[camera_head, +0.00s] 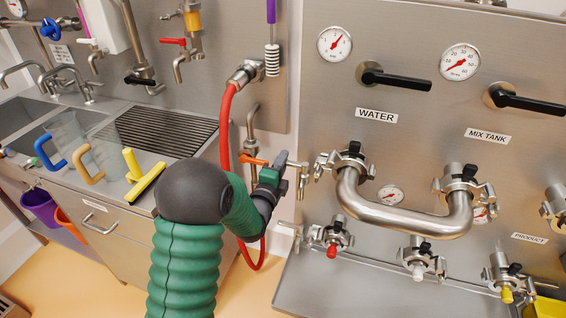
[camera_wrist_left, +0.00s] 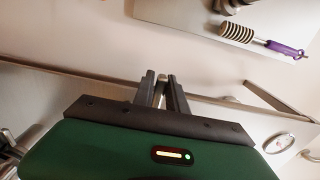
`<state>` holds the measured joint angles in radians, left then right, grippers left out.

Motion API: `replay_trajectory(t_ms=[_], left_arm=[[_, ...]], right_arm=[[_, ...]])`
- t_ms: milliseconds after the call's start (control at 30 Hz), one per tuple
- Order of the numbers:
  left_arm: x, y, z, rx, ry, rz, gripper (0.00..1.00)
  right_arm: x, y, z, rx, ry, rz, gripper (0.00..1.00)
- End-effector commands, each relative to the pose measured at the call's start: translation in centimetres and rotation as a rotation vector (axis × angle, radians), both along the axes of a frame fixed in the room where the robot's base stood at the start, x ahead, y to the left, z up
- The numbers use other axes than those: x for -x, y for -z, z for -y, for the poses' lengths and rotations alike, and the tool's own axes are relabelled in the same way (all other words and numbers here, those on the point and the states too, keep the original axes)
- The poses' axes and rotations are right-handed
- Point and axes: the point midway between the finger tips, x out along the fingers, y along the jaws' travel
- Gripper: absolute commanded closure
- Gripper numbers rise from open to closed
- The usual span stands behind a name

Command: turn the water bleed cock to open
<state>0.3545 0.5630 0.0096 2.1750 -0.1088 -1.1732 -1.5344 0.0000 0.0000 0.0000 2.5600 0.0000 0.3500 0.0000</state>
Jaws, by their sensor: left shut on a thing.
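A small metal cock (camera_head: 301,172) sticks out to the left of the water coupling (camera_head: 344,160), under the WATER label (camera_head: 376,115); I take it for the water bleed cock. My left gripper (camera_head: 285,174) reaches it from the left and is shut on its handle. In the left wrist view the two dark fingers (camera_wrist_left: 161,88) stand close together with a thin pale metal piece between them. The gripper hides part of the handle, so its exact angle cannot be told. My right gripper is not in view.
A curved steel pipe (camera_head: 405,216) joins the water and mix tank couplings. A red-tipped cock (camera_head: 331,240) sits below right of my gripper. A red hose (camera_head: 225,135) hangs close behind my left arm. Black-handled valves (camera_head: 395,79) are above.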

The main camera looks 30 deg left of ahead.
Motion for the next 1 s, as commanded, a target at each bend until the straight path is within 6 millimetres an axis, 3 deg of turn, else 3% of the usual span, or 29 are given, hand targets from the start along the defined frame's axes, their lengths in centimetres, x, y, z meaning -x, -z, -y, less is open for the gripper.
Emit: replay_trajectory(t_ms=[1000], left_arm=[[3.3, 0.8, 2.8, 0.006, 0.018, -0.016, 1.00]], right_arm=[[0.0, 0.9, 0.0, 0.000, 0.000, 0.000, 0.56]])
